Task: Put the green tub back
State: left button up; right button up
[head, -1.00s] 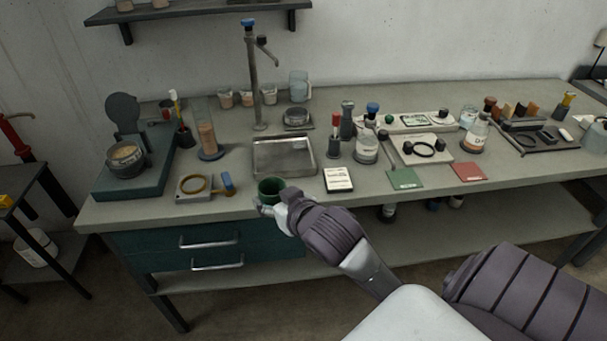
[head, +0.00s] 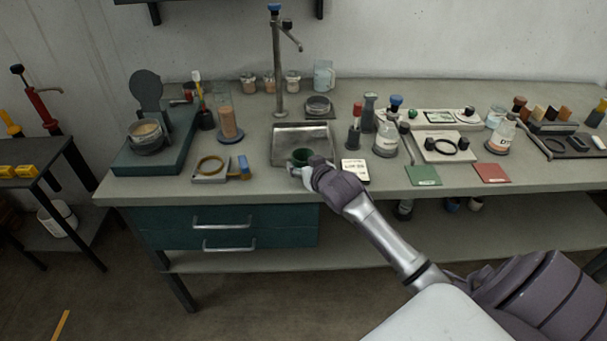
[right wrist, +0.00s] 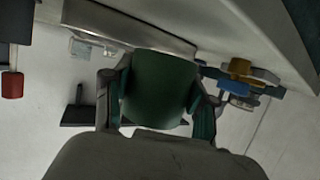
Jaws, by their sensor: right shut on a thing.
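The green tub (head: 302,156) is in the grasp of my right gripper (head: 301,170), in front of and partly over the near edge of the metal tray under the tap. In the right wrist view the tub (right wrist: 160,88) sits between the two fingers of my right gripper (right wrist: 160,100), which touch its sides. The gripper hides the tub's lower part in the head view, so I cannot tell whether it touches the bench or tray. My left gripper does not show in either view.
The shallow metal tray (head: 318,135) lies behind the tub, with the tap (head: 278,70) beyond it. A white label card (head: 355,170) lies close on the right. A yellow ring on a board (head: 211,168) is on the left.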

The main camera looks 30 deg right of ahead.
jog(key=shift+f, duration=1.8)
jog(key=shift+f, duration=0.1)
jog(key=o, duration=1.2)
jog(key=shift+c, duration=0.2)
jog(key=shift+s+r, duration=0.1)
jog(key=shift+r, duration=0.1)
jog(key=v, duration=1.2)
